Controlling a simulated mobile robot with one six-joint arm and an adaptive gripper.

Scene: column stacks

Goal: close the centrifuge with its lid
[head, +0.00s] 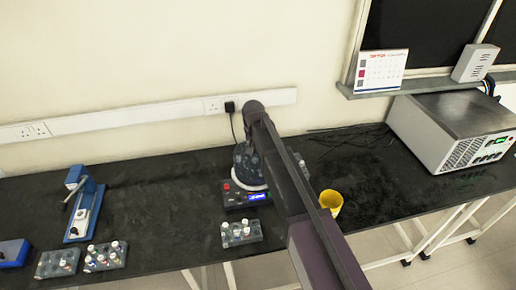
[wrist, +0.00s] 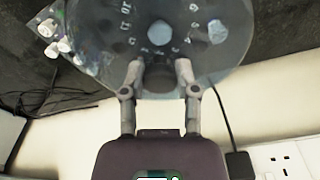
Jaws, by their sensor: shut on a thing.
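The centrifuge (head: 234,196) stands mid-table, with red buttons and a lit blue display on its front. The lid is a round, smoky see-through cover (head: 245,160), seen over the centrifuge's pale round rim in the head view. In the wrist view the lid (wrist: 105,45) fills the top middle, and round shapes show through it. My gripper (wrist: 160,66) is shut on the lid at its near side; the exact grip spot is unclear. In the head view my arm hides the gripper and the lid's right side. I cannot tell whether the lid touches the rim.
A tube rack (head: 241,233) stands just in front of the centrifuge. A yellow cup (head: 331,202) is to its right, beyond my arm. More racks (head: 105,256) and a blue device (head: 84,205) stand left. A large grey box (head: 452,130) is at right. The wall is close behind.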

